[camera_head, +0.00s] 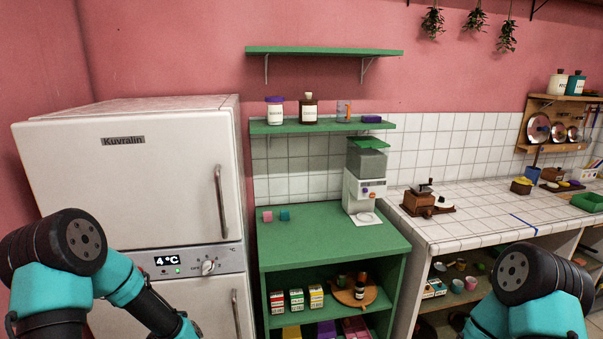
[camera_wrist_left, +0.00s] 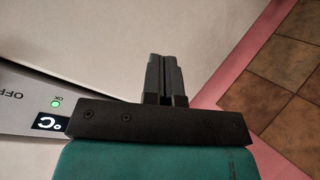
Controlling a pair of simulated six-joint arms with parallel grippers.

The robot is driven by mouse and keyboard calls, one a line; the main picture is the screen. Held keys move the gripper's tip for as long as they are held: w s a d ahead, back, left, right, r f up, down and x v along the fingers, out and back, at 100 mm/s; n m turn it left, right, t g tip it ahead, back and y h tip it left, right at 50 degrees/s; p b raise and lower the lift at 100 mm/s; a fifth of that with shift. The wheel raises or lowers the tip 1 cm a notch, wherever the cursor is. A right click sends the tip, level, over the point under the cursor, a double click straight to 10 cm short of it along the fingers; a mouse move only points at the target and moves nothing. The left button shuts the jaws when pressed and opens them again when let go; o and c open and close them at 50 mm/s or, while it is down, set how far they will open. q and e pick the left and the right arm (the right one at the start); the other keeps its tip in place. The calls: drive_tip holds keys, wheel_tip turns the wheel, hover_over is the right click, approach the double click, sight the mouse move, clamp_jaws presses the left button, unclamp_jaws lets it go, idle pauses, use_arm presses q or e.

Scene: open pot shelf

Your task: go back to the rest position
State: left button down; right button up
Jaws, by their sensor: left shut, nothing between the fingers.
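My left gripper (camera_wrist_left: 165,78) shows in the left wrist view with its two dark fingers together and nothing between them. Behind it in that view are the white fridge front and part of its display strip. In the head view, both of my teal and black arms show at the lower left and lower right. Neither gripper's fingers can be seen in the head view; they lie below the picture edge or are hidden.
A white fridge (camera_head: 128,165) stands close behind my left arm. A green cabinet (camera_head: 325,235) with a grinder machine (camera_head: 365,190) stands in the middle. A tiled counter (camera_head: 480,215) runs to the right, with a wooden hand grinder (camera_head: 420,200). Green shelves (camera_head: 325,50) hang above.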

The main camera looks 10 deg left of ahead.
use_arm(q)
drive_tip(key=s+d+f+m+g+h, duration=0.4)
drive_tip(key=s+d+f, duration=0.3)
drive_tip(key=s+d, duration=0.2)
drive_tip(key=s+d+f+m+g+h, duration=0.5)
drive_tip(key=s+d, duration=0.4)
drive_tip(key=d, duration=0.4)
drive_tip(key=shift+s+d+f+m+h, duration=0.2)
drive_tip(key=shift+d+f+m+h, duration=0.15)
drive_tip(key=shift+f+m, duration=0.65)
drive_tip(key=shift+r, duration=0.15)
